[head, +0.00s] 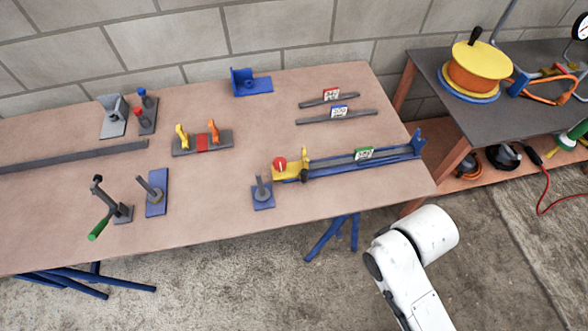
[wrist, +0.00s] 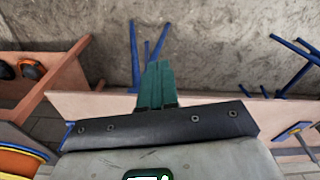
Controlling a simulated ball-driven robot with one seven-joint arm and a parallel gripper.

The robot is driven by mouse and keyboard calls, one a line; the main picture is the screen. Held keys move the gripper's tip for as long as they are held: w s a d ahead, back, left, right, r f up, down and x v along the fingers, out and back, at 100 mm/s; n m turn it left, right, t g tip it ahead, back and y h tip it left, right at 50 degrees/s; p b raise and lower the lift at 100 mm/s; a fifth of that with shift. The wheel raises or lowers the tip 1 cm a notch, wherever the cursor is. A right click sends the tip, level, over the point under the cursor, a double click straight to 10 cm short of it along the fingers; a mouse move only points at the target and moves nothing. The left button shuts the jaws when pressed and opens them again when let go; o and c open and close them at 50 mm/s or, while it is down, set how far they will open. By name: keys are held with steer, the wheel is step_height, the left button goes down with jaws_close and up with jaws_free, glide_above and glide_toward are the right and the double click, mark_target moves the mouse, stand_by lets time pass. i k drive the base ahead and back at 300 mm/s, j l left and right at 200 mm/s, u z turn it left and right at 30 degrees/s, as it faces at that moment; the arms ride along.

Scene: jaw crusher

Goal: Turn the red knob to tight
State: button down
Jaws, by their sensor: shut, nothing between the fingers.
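A round red knob (head: 279,163) sits on a yellow block (head: 291,170) at the left end of a blue rail, near the table's front right. A second, smaller red knob (head: 138,111) stands beside a blue one on a grey plate at the back left. The pictures do not show which knob is meant, and no tight mark is readable. My gripper (wrist: 155,85) shows in the wrist view with its green fingers together and nothing between them. It is over the table's edge and floor, apart from both knobs. It is hidden in the head view.
A dark bench (head: 520,110) with a yellow-orange reel (head: 478,68) stands right. Blue trestle legs (head: 330,235) are below.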

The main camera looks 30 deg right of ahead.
mark_target(279, 163)
steer(key=i+j+u, duration=0.15)
steer(key=j, duration=0.25)
steer(key=i+j+u, duration=0.15)
steer(key=j, duration=0.2)
steer(key=i+j+u, duration=0.15)
steer(key=j, duration=0.2)
